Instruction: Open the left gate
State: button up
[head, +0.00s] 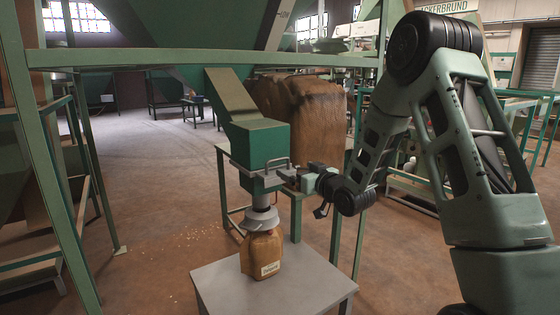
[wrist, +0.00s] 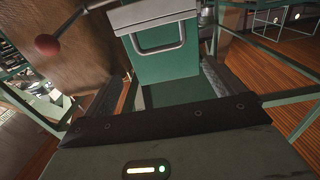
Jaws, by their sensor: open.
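A green gate box (head: 262,143) sits at the lower end of a sloping chute, with a grey bar handle (head: 278,163) on its front. My gripper (head: 296,176) is at the box's right side, just below the handle. In the wrist view its fingers (wrist: 168,82) are spread apart with the green box between or beyond them; contact cannot be told. No second gate is clearly visible.
A brown bag (head: 262,254) stands under the grey spout (head: 260,220) on a grey table (head: 318,283). A red knob (wrist: 47,44) on a rod is at upper left in the wrist view. Green frame posts (head: 50,170) stand left. A large brown sack (head: 310,112) is behind.

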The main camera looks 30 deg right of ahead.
jog(key=w+p, duration=0.1)
jog(key=w, duration=0.8)
jog(key=shift+w+a, duration=0.15)
jog(key=shift+w, duration=0.2)
